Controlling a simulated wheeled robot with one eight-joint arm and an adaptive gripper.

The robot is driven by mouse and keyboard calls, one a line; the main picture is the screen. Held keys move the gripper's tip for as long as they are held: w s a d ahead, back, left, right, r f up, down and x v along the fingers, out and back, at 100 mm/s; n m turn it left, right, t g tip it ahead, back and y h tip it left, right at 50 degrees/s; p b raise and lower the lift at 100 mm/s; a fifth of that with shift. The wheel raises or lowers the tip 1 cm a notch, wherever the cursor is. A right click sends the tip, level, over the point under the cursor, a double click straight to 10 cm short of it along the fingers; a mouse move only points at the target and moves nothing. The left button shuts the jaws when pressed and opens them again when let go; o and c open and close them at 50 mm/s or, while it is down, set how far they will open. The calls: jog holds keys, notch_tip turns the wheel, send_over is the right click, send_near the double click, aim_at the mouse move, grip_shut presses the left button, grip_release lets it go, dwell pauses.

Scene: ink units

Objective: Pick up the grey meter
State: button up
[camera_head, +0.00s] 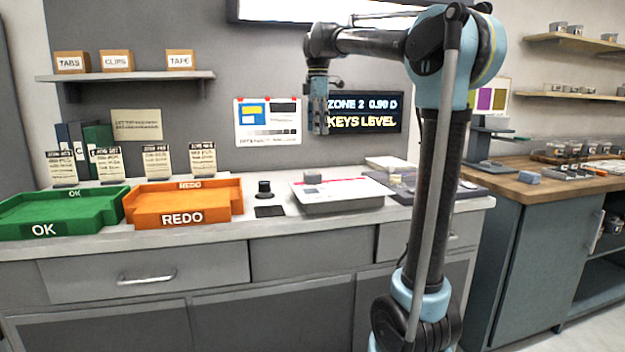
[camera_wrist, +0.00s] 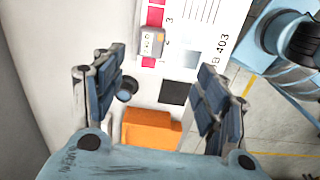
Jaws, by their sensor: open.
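The grey meter appears to be the small light-grey device (camera_head: 312,177) lying on a printed white sheet (camera_head: 345,188) on the counter. In the wrist view it is the small block (camera_wrist: 152,42) beside magenta patches, above the space between the fingertips. My gripper (camera_head: 319,128) points down, well above the counter. In the wrist view its two fingers (camera_wrist: 160,85) are wide apart with nothing between them. The meter is fully in view there and apart from both fingers.
A black cylinder (camera_head: 265,189) and a black square (camera_head: 269,211) lie left of the sheet. An orange REDO tray (camera_head: 182,219) and a green OK tray (camera_head: 45,229) stand further left. A dark display (camera_head: 365,112) hangs on the wall behind my gripper.

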jog(key=w+a, duration=0.1)
send_over(312, 172)
jog(key=shift+n, duration=0.4)
jog(key=f, duration=1.1)
jog(key=shift+d+f, duration=0.15)
jog(key=shift+d, duration=0.2)
jog(key=shift+s+a+f, duration=0.1)
jog(key=shift+a+f, duration=0.05)
jog(key=shift+f, duration=1.2)
jog(key=shift+a+f, duration=0.1)
jog(key=shift+f, duration=1.25)
jog(key=c, duration=1.3)
